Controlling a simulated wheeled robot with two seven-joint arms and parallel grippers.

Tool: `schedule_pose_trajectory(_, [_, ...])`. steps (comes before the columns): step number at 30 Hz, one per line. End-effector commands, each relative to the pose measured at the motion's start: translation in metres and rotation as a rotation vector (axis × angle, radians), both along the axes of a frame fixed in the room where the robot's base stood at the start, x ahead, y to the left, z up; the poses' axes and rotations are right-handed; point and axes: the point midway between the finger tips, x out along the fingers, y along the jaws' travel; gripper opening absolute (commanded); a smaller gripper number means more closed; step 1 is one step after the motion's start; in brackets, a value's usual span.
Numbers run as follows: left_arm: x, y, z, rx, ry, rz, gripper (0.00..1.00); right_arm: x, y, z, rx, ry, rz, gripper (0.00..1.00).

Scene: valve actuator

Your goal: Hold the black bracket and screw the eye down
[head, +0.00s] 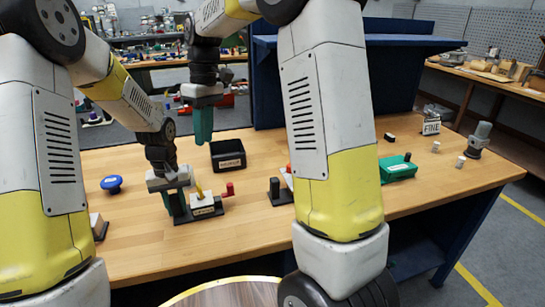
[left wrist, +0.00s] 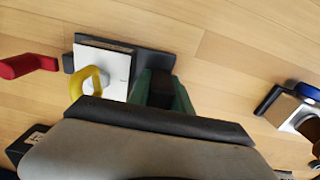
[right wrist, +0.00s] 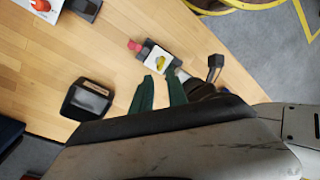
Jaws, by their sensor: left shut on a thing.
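The yellow eye (head: 199,190) stands at a white block (head: 205,200) on a black base on the wooden table. It also shows in the left wrist view (left wrist: 90,88) and the right wrist view (right wrist: 160,63). My left gripper (head: 177,202) points down beside the block, its green fingers shut on the black bracket (left wrist: 160,92) at the end of the base. The fingers hide part of the bracket. My right gripper (head: 202,125) hangs above and behind the block, away from the eye. Its green fingers (right wrist: 160,93) are apart, with nothing between them.
A red handle (head: 228,189) is at the block's right side. A black bin (head: 229,155) stands behind it. A blue knob (head: 111,184) is at the left. A green box (head: 397,168) and a grey fitting (head: 479,140) are at the right. Bare wood lies around the base.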

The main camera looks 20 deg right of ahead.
Motion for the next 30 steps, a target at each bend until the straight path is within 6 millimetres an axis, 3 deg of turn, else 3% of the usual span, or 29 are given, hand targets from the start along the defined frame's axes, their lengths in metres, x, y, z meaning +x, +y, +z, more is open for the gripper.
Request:
schedule_pose_trajectory(13, [-0.005,0.001,-0.005,0.002,0.014,0.001,0.00,-0.057,-0.048,0.043,0.041,-0.150,-0.242,0.19])
schedule_pose_trajectory(30, [-0.005,0.001,-0.005,0.002,0.015,0.001,0.00,-0.140,-0.093,0.057,0.124,-0.325,-0.545,0.19])
